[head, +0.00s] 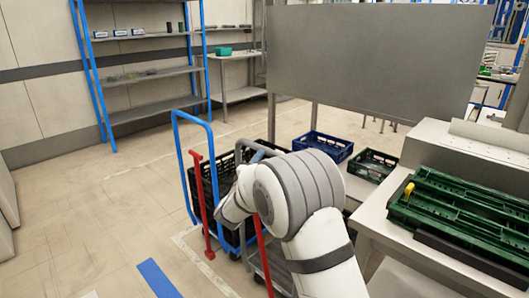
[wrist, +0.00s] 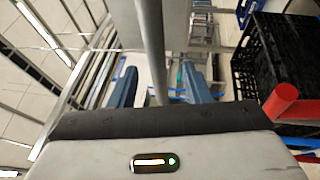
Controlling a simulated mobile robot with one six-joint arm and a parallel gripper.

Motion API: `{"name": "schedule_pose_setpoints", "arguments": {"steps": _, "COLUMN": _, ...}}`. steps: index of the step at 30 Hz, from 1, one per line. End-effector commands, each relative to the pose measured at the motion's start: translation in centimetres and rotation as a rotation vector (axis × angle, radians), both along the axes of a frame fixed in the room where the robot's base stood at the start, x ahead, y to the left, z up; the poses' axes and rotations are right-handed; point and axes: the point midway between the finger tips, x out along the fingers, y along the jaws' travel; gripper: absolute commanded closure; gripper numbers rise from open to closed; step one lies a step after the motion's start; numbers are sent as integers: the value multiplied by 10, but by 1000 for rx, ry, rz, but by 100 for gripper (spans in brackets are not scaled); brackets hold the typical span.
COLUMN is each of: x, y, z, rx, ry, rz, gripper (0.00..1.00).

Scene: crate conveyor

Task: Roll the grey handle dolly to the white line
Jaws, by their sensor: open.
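The grey handle dolly shows behind my arm in the head view, with its bent handle (head: 242,145) above and part of its grey deck (head: 277,262) below; much of it is hidden. In the wrist view a grey tube (wrist: 151,40), which looks like its handle, runs between the two blue fingers of my gripper (wrist: 160,80). The fingers stand apart on either side of it; whether they touch it I cannot tell. A white line (head: 205,266) lies on the floor left of the dolly.
A blue handle dolly (head: 178,150) with a black crate (head: 207,185) stands close by on the left, beside a red post (head: 199,200). Blue (head: 311,145) and green (head: 372,160) crates sit behind. A bench with a green crate (head: 465,215) is right. Floor at left is clear.

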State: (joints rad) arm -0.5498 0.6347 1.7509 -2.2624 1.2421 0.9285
Motion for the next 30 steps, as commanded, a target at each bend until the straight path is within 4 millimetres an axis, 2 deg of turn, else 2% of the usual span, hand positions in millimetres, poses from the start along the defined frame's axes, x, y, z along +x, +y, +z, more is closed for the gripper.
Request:
{"name": "schedule_pose_setpoints", "arguments": {"steps": 5, "x": 11, "y": -1, "z": 3, "rx": 1, "ry": -4, "rz": 6, "gripper": 56}}
{"name": "schedule_pose_setpoints", "arguments": {"steps": 12, "x": 46, "y": -7, "z": 10, "rx": -1, "ry": -2, "rz": 12, "gripper": 56}}
{"name": "schedule_pose_setpoints", "arguments": {"steps": 18, "x": 66, "y": -10, "z": 14, "rx": 0, "ry": -2, "rz": 15, "gripper": 56}}
{"name": "schedule_pose_setpoints", "arguments": {"steps": 28, "x": 70, "y": -10, "z": 15, "rx": -1, "ry": 0, "rz": 18, "gripper": 56}}
{"name": "schedule_pose_setpoints", "arguments": {"steps": 30, "x": 70, "y": -10, "z": 15, "rx": -1, "ry": 0, "rz": 18, "gripper": 61}}
